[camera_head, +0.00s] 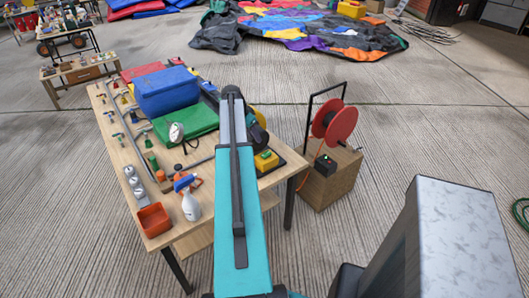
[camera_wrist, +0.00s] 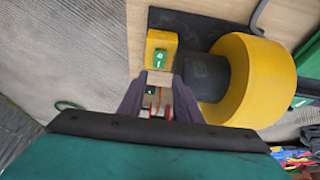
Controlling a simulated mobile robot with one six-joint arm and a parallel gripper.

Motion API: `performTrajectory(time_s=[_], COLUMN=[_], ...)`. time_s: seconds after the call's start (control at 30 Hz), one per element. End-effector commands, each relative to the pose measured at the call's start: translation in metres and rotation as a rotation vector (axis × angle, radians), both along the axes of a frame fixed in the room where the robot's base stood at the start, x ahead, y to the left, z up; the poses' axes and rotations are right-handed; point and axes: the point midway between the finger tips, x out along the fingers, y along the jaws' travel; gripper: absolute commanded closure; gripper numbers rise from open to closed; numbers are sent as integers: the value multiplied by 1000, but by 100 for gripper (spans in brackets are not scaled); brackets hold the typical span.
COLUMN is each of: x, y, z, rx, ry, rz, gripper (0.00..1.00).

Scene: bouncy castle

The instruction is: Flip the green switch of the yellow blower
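The yellow blower's round housing (camera_wrist: 258,80) fills the right of the wrist view, with a dark grey motor part beside it. Its small yellow switch box (camera_wrist: 162,40) stands to the left. The green switch (camera_wrist: 160,59) with a white mark is on that box. My gripper (camera_wrist: 160,84) is open, its two dark fingers pointing toward the switch box, with nothing held between them. The switch appears just beyond the fingertips; the exact gap cannot be told. In the head view, the yellow switch box (camera_head: 266,160) shows at the table's right edge; my arm hides the gripper.
The wooden table (camera_head: 118,158) holds a blue folded piece (camera_head: 166,92), a green one (camera_head: 186,124), a spray bottle (camera_head: 190,206), an orange bin (camera_head: 153,220) and several tools. A wooden crate (camera_head: 335,182) with a red reel (camera_head: 334,121) stands right of it.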

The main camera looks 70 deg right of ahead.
Motion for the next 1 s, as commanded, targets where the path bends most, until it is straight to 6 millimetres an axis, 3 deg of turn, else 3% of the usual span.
performTrajectory(time_s=[0.27,1.0], x=[-6,-24], y=[-7,-36], z=[-14,-95], rx=[1,2], ry=[0,1], rz=[-4,-5], gripper=[69,69])
